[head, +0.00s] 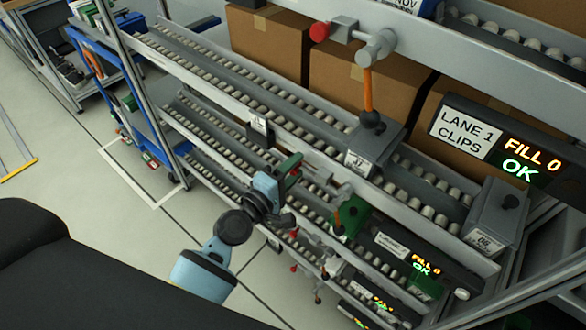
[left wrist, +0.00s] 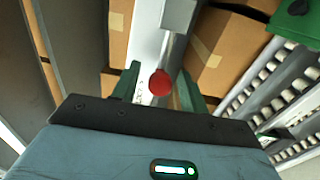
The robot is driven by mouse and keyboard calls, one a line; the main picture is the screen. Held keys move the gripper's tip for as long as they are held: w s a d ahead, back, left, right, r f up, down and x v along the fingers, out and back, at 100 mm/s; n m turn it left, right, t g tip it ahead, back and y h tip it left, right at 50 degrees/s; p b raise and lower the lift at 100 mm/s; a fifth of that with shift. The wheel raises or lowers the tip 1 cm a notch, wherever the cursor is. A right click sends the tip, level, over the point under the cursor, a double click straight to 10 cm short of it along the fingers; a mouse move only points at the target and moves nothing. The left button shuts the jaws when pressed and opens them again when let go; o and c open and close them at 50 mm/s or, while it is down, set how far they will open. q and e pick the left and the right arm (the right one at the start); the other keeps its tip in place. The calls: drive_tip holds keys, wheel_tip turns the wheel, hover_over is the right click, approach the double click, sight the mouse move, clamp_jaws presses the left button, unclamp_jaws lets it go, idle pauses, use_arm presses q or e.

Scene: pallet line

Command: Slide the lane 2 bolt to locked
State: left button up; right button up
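My left gripper (head: 292,172) reaches in from the lower left to the lane 2 rail in the head view. Its green fingers are open around a red knob (left wrist: 160,82), which shows between them in the left wrist view with gaps at both sides. The knob sits at the end of a grey metal bolt fitting (left wrist: 179,14). My right gripper is not in view.
Above is the lane 1 rail with its own red-knobbed bolt (head: 320,31) and orange lever (head: 368,90). Lower lanes with more red knobs (head: 325,275) lie below. Cardboard boxes (head: 268,42) stand behind. A blue cart (head: 130,85) is at left; open floor lies in front.

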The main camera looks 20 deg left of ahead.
use_arm(q)
clamp_jaws()
drive_tip(key=d, duration=0.1)
drive_tip(key=s+d, duration=0.1)
drive_tip(key=d, duration=0.1)
drive_tip(key=d+p, duration=0.1)
drive_tip(key=shift+s+d+f, duration=0.1)
drive_tip(key=shift+s+d, duration=0.25)
unclamp_jaws()
drive_tip(key=v, duration=0.8)
drive_tip(key=shift+b, duration=0.4)
